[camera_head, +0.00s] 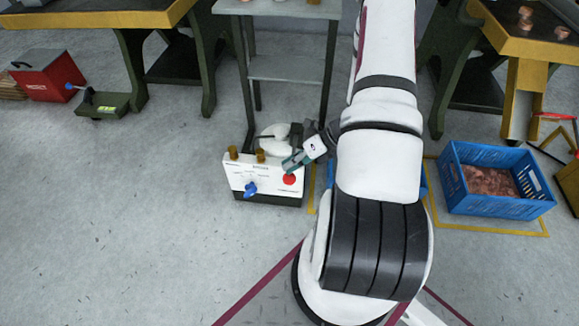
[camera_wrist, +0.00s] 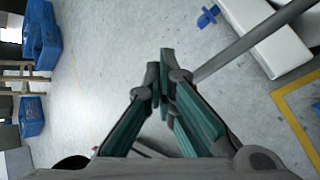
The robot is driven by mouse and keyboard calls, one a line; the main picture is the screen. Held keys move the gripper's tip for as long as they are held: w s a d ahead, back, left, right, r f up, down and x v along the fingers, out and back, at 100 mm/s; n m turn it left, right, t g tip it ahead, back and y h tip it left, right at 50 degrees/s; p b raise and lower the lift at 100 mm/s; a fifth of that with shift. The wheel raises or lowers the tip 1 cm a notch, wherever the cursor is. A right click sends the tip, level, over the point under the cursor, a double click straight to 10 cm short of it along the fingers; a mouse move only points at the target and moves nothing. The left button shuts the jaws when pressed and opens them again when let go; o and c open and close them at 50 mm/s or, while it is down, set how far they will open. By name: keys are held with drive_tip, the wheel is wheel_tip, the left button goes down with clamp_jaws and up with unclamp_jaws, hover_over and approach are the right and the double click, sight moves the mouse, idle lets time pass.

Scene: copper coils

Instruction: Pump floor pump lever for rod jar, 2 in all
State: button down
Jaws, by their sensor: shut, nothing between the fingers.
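A white floor unit (camera_head: 238,168) with a dark base stands on the floor in the head view. It has a blue knob (camera_head: 250,188), a red button (camera_head: 289,179) and brass-coloured posts on top. My gripper (camera_head: 292,163) is at its upper right corner; contact cannot be told. In the wrist view my gripper (camera_wrist: 163,75) is shut, its teal-padded fingers together and empty. A grey bar (camera_wrist: 250,40) runs from beside the fingertips up to the right, across the white unit (camera_wrist: 280,50); this may be the lever. No rod jar can be made out for certain.
A metal stand (camera_head: 285,68) is behind the unit. A blue crate (camera_head: 515,207) of copper pieces is at right. A red box (camera_head: 45,75) and a green tray (camera_head: 103,104) are at left. The floor at front left is clear.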

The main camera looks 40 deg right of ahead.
drive_tip(key=shift+s+a+f+b, duration=0.1)
drive_tip(key=shift+f+b, duration=0.35)
drive_tip(key=shift+f, duration=0.25)
drive_tip(key=shift+s+a+f+b, duration=0.1)
drive_tip(key=shift+f+b, duration=0.35)
drive_tip(key=shift+f, duration=0.2)
idle(1.2)
idle(0.5)
drive_tip(key=shift+w+d+r+p, duration=0.15)
drive_tip(key=shift+r+p, duration=0.8)
drive_tip(key=shift+r, duration=0.25)
drive_tip(key=shift+w+d+r+p, duration=0.1)
drive_tip(key=shift+d+r+p, duration=0.1)
drive_tip(key=shift+r+p, duration=0.9)
drive_tip(key=shift+w+d+r+p, duration=0.15)
drive_tip(key=shift+r+p, duration=0.7)
drive_tip(key=shift+r, duration=0.45)
drive_tip(key=shift+w+d+r+p, duration=0.1)
drive_tip(key=shift+d+r+p, duration=0.05)
drive_tip(key=shift+r+p, duration=1)
drive_tip(key=shift+w+d+r+p, duration=0.1)
drive_tip(key=shift+r+p, duration=0.7)
drive_tip(key=shift+r, duration=0.55)
